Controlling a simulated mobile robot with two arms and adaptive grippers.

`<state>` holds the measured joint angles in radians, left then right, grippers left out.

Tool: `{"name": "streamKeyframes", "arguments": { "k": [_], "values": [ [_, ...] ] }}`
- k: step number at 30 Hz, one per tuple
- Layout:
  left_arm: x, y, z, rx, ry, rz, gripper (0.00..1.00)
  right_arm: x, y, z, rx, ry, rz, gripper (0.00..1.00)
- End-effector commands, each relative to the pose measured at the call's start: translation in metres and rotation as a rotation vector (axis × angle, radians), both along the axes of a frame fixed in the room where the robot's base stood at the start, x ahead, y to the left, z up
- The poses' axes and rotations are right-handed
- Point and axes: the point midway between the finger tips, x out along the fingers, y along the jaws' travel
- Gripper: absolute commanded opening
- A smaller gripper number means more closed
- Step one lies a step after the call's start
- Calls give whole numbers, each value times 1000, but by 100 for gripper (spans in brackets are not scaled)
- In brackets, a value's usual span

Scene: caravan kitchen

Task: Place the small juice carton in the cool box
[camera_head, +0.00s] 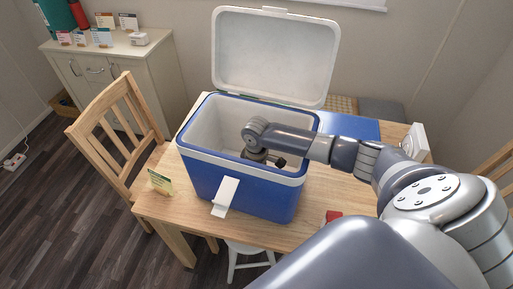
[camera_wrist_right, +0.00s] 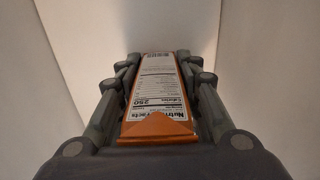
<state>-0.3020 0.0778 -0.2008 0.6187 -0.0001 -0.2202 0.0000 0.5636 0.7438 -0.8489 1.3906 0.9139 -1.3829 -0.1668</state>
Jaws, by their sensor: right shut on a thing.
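The cool box (camera_head: 240,193) stands on the wooden table, blue with a white liner, its white lid (camera_head: 275,58) raised at the back. My right arm reaches over its right wall. My right gripper (camera_head: 262,160) is down inside the box opening, mostly hidden by the wrist in the head view. In the right wrist view the right gripper (camera_wrist_right: 158,85) is shut on the small juice carton (camera_wrist_right: 156,90), orange with a white nutrition panel. Pale walls surround it there. The carton cannot be made out in the head view. My left gripper is not in view.
The wooden table (camera_head: 160,212) has a small card (camera_head: 160,182) at its left and a red item (camera_head: 333,216) at the front right. A blue mat (camera_head: 349,126) lies right of the box. A wooden chair (camera_head: 118,140) stands left, before a cabinet (camera_head: 115,75) with small boxes.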

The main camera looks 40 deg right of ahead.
Motion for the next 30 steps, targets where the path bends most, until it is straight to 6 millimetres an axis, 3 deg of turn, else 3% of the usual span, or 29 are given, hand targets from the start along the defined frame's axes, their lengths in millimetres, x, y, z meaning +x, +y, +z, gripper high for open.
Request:
{"name": "streamKeyframes", "arguments": {
  "k": [7, 8, 10, 23, 30],
  "values": [
    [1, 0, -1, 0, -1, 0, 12, 0, 0, -4, 1, 0, -1, 2],
    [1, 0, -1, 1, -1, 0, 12, 0, 0, -3, 0, 0, 0, 38],
    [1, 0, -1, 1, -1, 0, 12, 0, 0, -3, 0, 0, 0, 51],
    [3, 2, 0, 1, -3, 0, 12, 1, 0, 5, 0, -1, 0, 51],
    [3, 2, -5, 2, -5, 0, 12, 1, 0, 48, 1, -4, 0, 51]
  ]
}}
